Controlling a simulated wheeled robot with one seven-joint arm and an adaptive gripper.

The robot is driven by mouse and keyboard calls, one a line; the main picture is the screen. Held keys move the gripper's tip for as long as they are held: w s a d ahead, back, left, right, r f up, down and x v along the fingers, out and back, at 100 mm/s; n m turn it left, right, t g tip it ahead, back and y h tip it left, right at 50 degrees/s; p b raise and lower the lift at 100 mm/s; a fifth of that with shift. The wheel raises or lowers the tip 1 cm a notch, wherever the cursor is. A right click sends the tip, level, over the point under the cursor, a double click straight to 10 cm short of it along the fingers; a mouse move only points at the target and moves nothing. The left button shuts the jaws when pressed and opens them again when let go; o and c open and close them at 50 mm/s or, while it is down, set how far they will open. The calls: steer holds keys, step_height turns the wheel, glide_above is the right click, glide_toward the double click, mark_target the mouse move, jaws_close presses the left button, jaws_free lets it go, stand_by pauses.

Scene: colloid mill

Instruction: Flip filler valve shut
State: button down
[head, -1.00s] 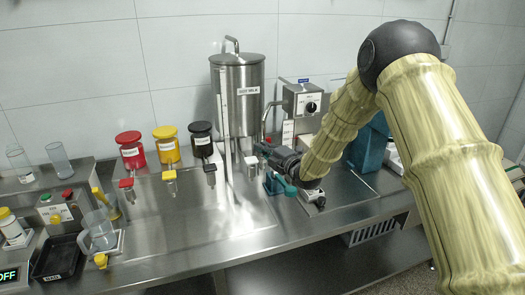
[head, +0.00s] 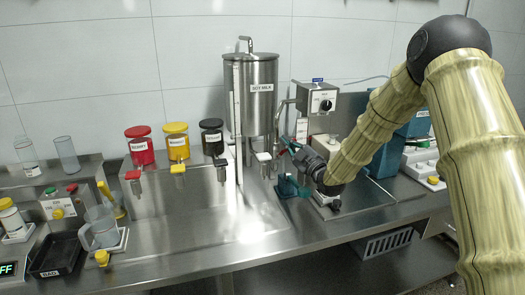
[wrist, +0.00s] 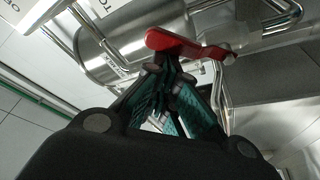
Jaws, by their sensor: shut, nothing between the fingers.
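A red lever handle (wrist: 185,43) shows in the wrist view, just beyond my fingertips. It lies across the view in front of metal pipework. My gripper (wrist: 165,78) is shut and empty, its teal-padded fingers drawn together. The tips overlap the lever's lower edge in the picture; I cannot tell whether they touch it. In the head view my gripper (head: 292,152) is at the right of the steel soy milk tank (head: 262,110), below the control box. The lever is small and partly hidden by my gripper there.
Red (head: 139,147), yellow (head: 177,143) and black (head: 211,137) topped jars stand left of the tank. A control box with a black knob (head: 326,105) is above my gripper. A clear jug (head: 101,229) and black tray (head: 58,256) are at left. The middle counter is clear.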

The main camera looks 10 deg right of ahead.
steer(key=d+f+m+h+b, duration=0.1)
steer(key=m+b, duration=0.1)
steer(key=m, duration=0.1)
steer(key=d+f+m+t+h+b, duration=0.1)
steer(key=d+m+b, duration=0.1)
steer(key=m+b, duration=0.1)
steer(key=d+f+m+t+h+b, duration=0.1)
steer(key=m+h+b, duration=0.1)
steer(key=m, duration=0.3)
steer(key=shift+w+d+f+b, duration=0.2)
steer(key=shift+f+b, duration=0.2)
steer(key=shift+b, duration=0.15)
steer(key=shift+f, duration=0.1)
steer(key=shift+s+f, duration=0.1)
